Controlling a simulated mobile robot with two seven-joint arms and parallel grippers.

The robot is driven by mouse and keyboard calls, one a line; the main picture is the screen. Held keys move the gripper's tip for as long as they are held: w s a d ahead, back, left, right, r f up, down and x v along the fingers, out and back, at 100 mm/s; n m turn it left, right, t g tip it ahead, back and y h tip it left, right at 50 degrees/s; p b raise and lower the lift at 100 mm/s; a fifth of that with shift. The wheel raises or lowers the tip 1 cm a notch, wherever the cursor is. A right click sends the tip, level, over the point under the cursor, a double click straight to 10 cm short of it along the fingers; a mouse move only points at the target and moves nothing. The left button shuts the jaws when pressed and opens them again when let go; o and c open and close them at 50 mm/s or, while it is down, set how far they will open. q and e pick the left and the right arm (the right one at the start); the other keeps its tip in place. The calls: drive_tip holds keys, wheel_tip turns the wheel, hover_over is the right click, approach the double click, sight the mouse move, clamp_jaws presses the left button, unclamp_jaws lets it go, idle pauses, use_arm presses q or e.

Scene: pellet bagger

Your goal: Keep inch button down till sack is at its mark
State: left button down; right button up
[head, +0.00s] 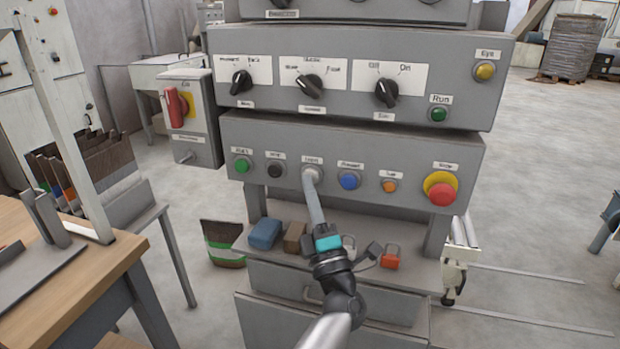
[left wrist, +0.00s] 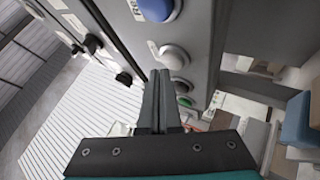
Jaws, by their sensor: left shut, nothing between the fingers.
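The white button (head: 312,173) sits third from the left on the lower panel, under a small blurred label that may read as inch. My left gripper (head: 311,184) is shut and empty, with its fingertips at the lower edge of this button. In the left wrist view the shut fingers (left wrist: 161,78) reach up beside the white button (left wrist: 174,56). I cannot tell whether they touch it or press it in. A dark sack with a green and white band (head: 222,243) stands on the floor left of the machine. No mark for it is clear. My right gripper is not seen.
Close by are the green button (head: 242,165), black button (head: 275,170), blue button (head: 349,180) and red mushroom button (head: 442,193). Dark knobs (head: 310,85) fill the upper panel. A shelf below holds a blue block (head: 265,233) and a red padlock (head: 391,257). A wooden table (head: 60,280) stands left.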

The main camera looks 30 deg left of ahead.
use_arm(q)
drive_tip(key=shift+w, duration=0.15)
drive_tip(key=shift+w+a+b, duration=0.1)
drive_tip(key=shift+w+b, duration=0.2)
drive_tip(key=shift+w, duration=0.2)
idle(1.8)
drive_tip(key=shift+s, duration=0.15)
idle(2.6)
drive_tip(key=shift+s+d+p, duration=0.2)
drive_tip(key=shift+s+p, duration=0.3)
drive_tip(key=shift+s, duration=0.25)
drive_tip(key=shift+s, duration=0.1)
drive_tip(key=shift+s+d+p, duration=0.2)
drive_tip(key=shift+s+p, duration=0.2)
drive_tip(key=shift+s, duration=0.4)
drive_tip(key=shift+s+d+p, duration=0.2)
drive_tip(key=shift+s+p, duration=0.15)
drive_tip(key=shift+s, duration=0.4)
drive_tip(key=shift+s+d+p, duration=0.2)
drive_tip(key=shift+s+p, duration=0.2)
drive_tip(key=shift+s, duration=0.4)
